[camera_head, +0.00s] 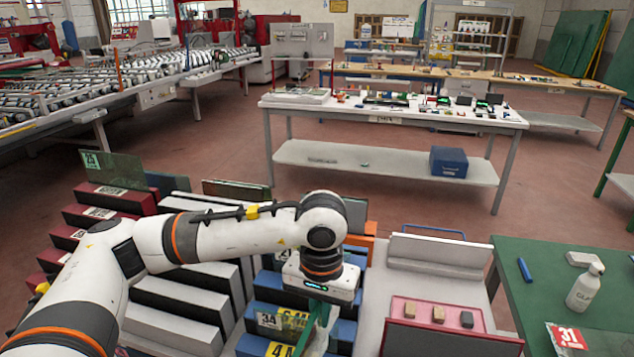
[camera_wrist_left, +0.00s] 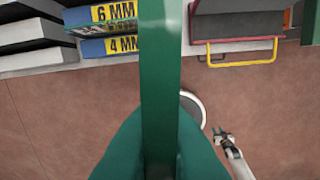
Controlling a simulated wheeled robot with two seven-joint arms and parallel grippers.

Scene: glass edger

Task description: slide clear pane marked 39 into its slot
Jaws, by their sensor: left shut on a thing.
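My left gripper (camera_head: 320,305) is shut on a greenish glass pane (camera_head: 318,328), held over the blue slotted rack (camera_head: 262,308) in the head view. In the left wrist view the pane (camera_wrist_left: 160,70) is seen edge-on as a green upright strip, with green shapes on both sides at the bottom. No number 39 is readable on it. The rack's yellow labels (camera_wrist_left: 108,12) read 6 MM and 4 MM; the pane passes just right of them in that view. Whether it touches a slot is hidden. My right gripper (camera_wrist_left: 222,135) shows small in the left wrist view, apart from the pane.
Grey-white stepped racks (camera_head: 175,302) and a red stepped rack (camera_head: 80,213) with a pane marked 25 (camera_head: 115,168) stand left. A red tray (camera_head: 437,312) with small blocks lies right of the blue rack. A green table (camera_head: 530,285) holds a bottle (camera_head: 585,288) and a card marked 31.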

